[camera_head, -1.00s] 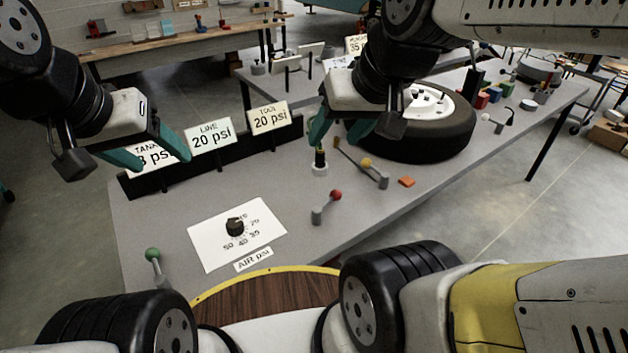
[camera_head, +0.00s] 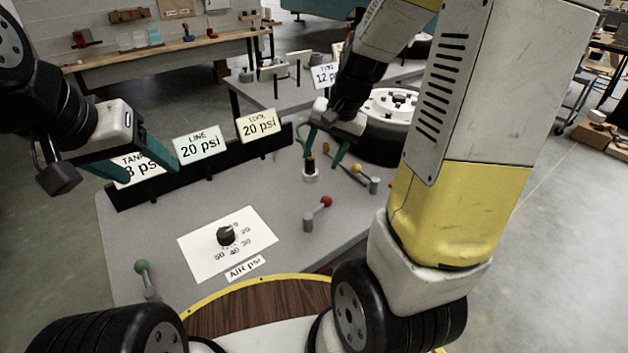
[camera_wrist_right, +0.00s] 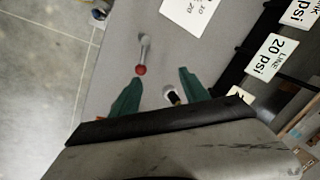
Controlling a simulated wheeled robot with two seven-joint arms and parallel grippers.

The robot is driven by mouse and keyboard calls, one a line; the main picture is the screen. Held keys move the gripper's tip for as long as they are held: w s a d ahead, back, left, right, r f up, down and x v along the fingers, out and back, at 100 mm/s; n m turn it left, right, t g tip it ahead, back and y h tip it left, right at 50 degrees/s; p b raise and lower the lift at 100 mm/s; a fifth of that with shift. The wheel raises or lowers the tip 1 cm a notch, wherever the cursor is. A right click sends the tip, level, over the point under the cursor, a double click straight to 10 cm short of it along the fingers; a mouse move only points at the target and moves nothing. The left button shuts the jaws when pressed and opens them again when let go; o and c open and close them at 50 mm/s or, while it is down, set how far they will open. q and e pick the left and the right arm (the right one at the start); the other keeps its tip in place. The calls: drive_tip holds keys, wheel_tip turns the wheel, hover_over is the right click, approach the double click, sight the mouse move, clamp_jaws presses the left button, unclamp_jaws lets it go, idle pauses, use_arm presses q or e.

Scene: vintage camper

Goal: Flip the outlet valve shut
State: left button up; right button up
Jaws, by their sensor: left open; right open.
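No lever carries a legible outlet label. A red-knobbed lever (camera_head: 326,202) stands on the grey bench, also showing in the right wrist view (camera_wrist_right: 141,70). A green-knobbed lever (camera_head: 141,267) is at the front left. My right gripper (camera_head: 322,150) is open and empty above the bench, around a short dark-topped post (camera_head: 310,171) as pictured; contact cannot be told. In the wrist view the red knob lies just beyond its fingers (camera_wrist_right: 158,90). My left gripper (camera_head: 140,166) is open by the TANK sign.
A dial knob (camera_head: 226,235) on a white AIR psi card sits at the bench's front. The LINE sign (camera_head: 200,144) and TOOL sign (camera_head: 259,125) both read 20 psi on a black rail. The bench between dial and rail is clear.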

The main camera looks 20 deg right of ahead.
sight(327, 197)
drive_tip(key=w+d+f+m, duration=0.1)
drive_tip(key=f, duration=0.5)
drive_tip(key=w+d+f+m+g, duration=0.1)
drive_tip(key=w+f, duration=0.1)
drive_tip(key=f, duration=0.4)
drive_tip(key=w+d+f, duration=0.1)
drive_tip(key=f, duration=0.5)
drive_tip(key=shift+w+f+m+g+h, duration=0.2)
drive_tip(key=shift+w+m+g+h, duration=0.1)
drive_tip(key=shift+m+h, duration=0.1)
clamp_jaws()
idle(0.4)
